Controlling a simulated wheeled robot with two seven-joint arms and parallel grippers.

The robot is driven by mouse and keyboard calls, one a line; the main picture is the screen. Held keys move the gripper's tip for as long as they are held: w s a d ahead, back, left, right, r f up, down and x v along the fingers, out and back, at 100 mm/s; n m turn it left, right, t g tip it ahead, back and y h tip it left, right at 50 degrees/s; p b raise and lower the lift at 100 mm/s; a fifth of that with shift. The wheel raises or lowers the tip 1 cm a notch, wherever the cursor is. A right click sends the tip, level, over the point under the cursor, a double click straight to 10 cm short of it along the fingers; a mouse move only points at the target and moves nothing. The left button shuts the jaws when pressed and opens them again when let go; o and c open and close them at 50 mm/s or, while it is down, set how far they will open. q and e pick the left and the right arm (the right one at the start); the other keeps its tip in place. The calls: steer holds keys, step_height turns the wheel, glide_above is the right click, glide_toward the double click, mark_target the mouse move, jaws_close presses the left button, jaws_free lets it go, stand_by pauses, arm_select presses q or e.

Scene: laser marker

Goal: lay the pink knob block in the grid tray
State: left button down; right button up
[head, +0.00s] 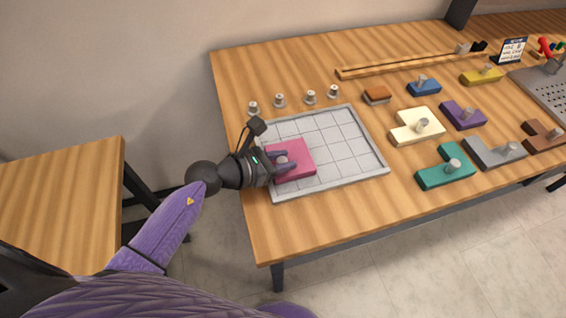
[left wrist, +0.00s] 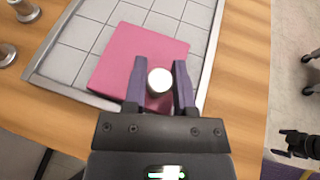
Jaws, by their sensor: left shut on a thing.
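The pink knob block (head: 301,150) is a flat pink square with a pale round knob (left wrist: 160,80). It lies in or just above the left part of the grid tray (head: 348,138), near the tray's near-left corner; I cannot tell whether it touches the tray floor. In the left wrist view the pink block (left wrist: 117,59) shows beside the tray rim (left wrist: 214,48). My left gripper (head: 284,162) reaches in from the left, its two purple fingers shut on the knob. The fingers hide part of the block.
Several metal knobs (head: 279,100) stand behind the tray. To the right lie knob blocks: cream (head: 407,134), teal (head: 440,177), purple (head: 459,112), grey (head: 488,154), blue (head: 427,89) and others. The remaining tray cells are empty. A wooden rail (head: 400,69) lies at the back.

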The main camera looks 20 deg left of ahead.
arm_select(q)
steer(key=shift+r, duration=0.1)
steer(key=shift+f, duration=0.25)
steer(key=shift+c, duration=2.1)
jaws_free()
steer(key=shift+r, duration=0.1)
